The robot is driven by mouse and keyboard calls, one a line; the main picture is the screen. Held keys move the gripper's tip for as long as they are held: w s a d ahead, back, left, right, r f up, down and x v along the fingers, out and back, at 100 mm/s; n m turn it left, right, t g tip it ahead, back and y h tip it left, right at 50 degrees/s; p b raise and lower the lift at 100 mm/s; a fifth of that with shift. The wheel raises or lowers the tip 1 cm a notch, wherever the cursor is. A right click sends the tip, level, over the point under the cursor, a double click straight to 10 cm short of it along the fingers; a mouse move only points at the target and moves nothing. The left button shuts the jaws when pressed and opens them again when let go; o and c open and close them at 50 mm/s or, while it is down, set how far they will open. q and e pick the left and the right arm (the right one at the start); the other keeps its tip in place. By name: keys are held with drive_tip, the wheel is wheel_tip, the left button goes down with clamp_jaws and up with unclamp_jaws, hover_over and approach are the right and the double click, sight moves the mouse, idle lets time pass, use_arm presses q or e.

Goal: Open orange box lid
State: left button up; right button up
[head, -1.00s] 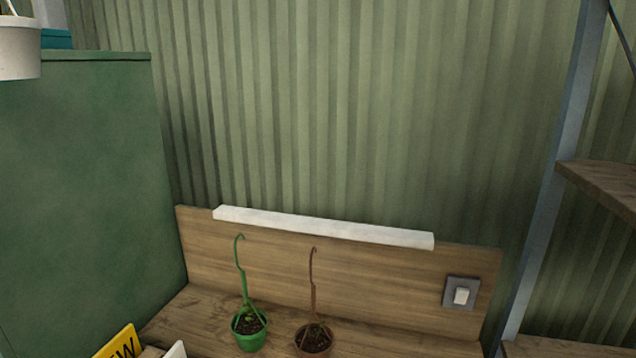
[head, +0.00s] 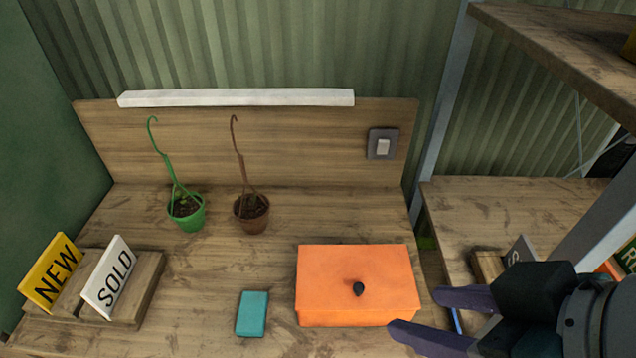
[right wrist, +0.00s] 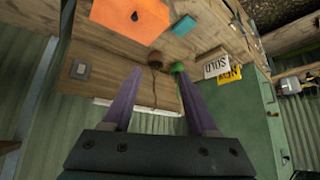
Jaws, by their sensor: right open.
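The orange box (head: 350,318) stands on the wooden workbench with its flat orange lid (head: 330,268) shut on top. A small dark knob (head: 359,289) sits near the middle of the lid. My right gripper (head: 412,312) is open and empty, just to the right of the box's front right corner in the head view. My left gripper is in neither view.
A teal block (head: 252,314) lies left of the box. Green (head: 186,212) and brown (head: 252,214) hanging pots stand behind. NEW (head: 50,272) and SOLD (head: 108,278) signs stand at left. A metal shelf post (head: 440,110) rises on the right.

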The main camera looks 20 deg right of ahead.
drive_tip(key=w+a+f+t+y+b, duration=0.1)
drive_tip(key=w+f+t+b, duration=0.2)
drive_tip(key=f+b, duration=0.6)
drive_tip(key=w+f+t+y+b, duration=0.1)
drive_tip(key=w+f+t+b, duration=0.15)
drive_tip(key=f+b, duration=0.7)
drive_tip(key=m+t+h+b, duration=0.2)
drive_tip(key=t+b, duration=0.3)
drive_tip(key=b, duration=0.8)
approach(361, 291)
drive_tip(key=w, duration=0.5)
drive_tip(key=w+a, duration=0.1)
drive_tip(key=w, duration=0.5)
drive_tip(key=shift+a+f, duration=0.15)
drive_tip(key=shift+a, duration=0.1)
drive_tip(key=c, duration=0.7)
clamp_jaws()
